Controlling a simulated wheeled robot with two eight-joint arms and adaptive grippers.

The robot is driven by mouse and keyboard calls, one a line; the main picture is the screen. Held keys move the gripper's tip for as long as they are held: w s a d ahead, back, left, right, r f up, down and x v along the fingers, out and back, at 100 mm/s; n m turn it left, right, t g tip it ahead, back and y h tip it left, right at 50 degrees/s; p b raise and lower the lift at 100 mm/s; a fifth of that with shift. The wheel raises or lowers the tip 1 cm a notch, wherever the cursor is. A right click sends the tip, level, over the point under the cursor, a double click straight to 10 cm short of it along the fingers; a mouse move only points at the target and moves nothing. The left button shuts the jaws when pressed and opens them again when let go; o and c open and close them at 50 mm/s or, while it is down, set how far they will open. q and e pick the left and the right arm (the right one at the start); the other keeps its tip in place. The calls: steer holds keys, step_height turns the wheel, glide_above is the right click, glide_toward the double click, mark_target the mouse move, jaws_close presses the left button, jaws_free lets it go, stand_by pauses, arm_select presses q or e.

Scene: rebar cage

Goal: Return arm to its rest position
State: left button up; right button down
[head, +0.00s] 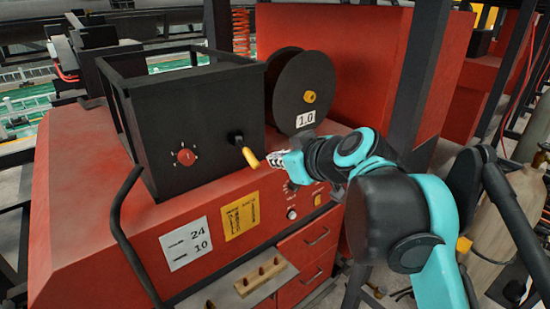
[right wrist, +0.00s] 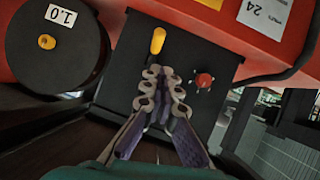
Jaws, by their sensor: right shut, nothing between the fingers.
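My right arm, teal and black, reaches in from the lower right in the head view. My right gripper (head: 275,159) is at the front of a black box (head: 195,125), close to the tip of a yellow-handled crank (head: 246,152). In the right wrist view, the right gripper (right wrist: 165,82) has its fingers together with nothing between them. The yellow handle (right wrist: 157,41) shows just beyond the fingertips there; I cannot tell whether they touch. A red knob (right wrist: 203,80) sits beside the fingers in that view. My left gripper is not in view.
The black box stands on a red machine cabinet (head: 110,215). A black spool marked 1.0 (head: 304,85) stands right of the box. A bent black bar (head: 125,225) rises at the left front. Dark posts (head: 415,85) stand near my right arm. A small wooden block rack (head: 260,275) sits low in front.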

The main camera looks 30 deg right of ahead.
steer(key=s+a+f+g+b, duration=0.1)
steer(key=a+f+b, duration=0.3)
steer(key=f+b, duration=0.5)
steer(key=s+a+f+m+g+b, duration=0.1)
steer(key=a+f+b, duration=0.4)
steer(key=f, duration=2.6)
steer(key=s+a+f+g+b, duration=0.3)
steer(key=f+b, duration=1)
steer(key=f, duration=0.6)
steer(key=shift+s+a+f+m+y+b, duration=0.3)
steer(key=shift+s+a+f+y, duration=0.1)
steer(key=shift+s+a, duration=0.5)
